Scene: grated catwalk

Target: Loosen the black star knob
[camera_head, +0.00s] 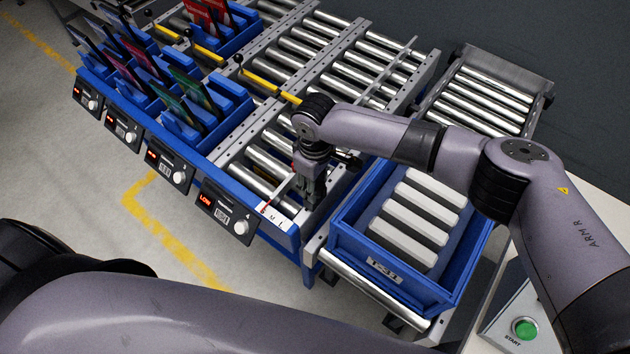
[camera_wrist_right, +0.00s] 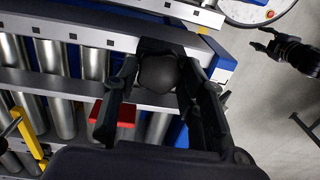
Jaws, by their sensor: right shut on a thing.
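The black knob (camera_wrist_right: 158,73) sits on the rail of the conveyor in the right wrist view, with a rounded top. My right gripper (camera_wrist_right: 157,88) has one finger on each side of it and is shut on it. In the head view my right gripper (camera_head: 313,190) points down at the front end of the conveyor, and it hides the knob there. A black device that looks like my left gripper (camera_wrist_right: 265,40) shows small at the right edge of the wrist view, over the floor.
Blue bins (camera_head: 232,88) and display units (camera_head: 226,212) line the left. A red block (camera_wrist_right: 125,113) is near the fingers. A green START button (camera_head: 525,328) is at lower right.

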